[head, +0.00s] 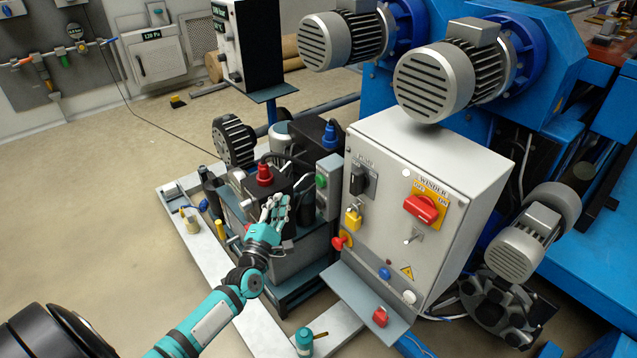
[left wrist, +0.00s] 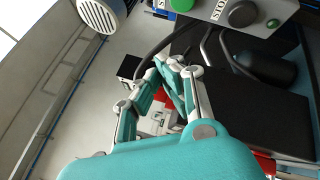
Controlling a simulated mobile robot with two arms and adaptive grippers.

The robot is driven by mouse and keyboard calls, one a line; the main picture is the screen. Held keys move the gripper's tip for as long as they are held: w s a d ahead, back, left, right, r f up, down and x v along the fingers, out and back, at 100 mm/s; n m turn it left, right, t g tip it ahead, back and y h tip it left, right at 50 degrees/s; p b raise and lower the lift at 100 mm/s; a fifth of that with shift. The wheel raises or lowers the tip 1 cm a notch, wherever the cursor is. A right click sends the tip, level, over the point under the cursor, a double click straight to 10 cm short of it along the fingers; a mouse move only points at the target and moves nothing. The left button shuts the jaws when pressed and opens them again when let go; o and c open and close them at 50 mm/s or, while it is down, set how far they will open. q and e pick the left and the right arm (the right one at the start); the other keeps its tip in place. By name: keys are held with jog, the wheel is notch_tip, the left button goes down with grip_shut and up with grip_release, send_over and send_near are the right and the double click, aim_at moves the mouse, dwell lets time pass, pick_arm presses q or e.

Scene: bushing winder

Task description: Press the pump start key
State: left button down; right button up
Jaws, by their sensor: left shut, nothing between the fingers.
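The pump's small grey control box (head: 327,200) stands left of the winder cabinet. A green key (head: 321,182) sits on its face with a dark key (head: 322,200) below it. In the left wrist view the green key (left wrist: 183,4) is cut by the top edge, and the dark key (left wrist: 243,13) sits beside a STOP label. My left gripper (head: 277,199) is shut and empty, left of the box and apart from it. In the left wrist view its fingertips (left wrist: 174,66) meet below the keys. My right gripper is in neither view.
The grey winder cabinet (head: 448,170) has a red switch (head: 421,208), a yellow padlock (head: 352,219) and a shelf below. A red-capped part (head: 264,174) and black hoses stand close behind my gripper. The floor (head: 110,220) at left is clear.

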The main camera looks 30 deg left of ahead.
aim_at(320, 181)
pick_arm(q)
jog(key=w+d+b, duration=0.1)
jog(key=w+d, duration=0.2)
jog(key=w, duration=0.4)
jog(key=shift+w+b, duration=0.2)
jog(key=shift+b, duration=0.1)
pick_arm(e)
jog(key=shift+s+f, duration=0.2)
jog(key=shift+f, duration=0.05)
pick_arm(q)
jog(key=shift+d, duration=0.1)
dwell(0.8)
jog(key=shift+w+d, duration=0.15)
jog(key=shift+w, duration=0.25)
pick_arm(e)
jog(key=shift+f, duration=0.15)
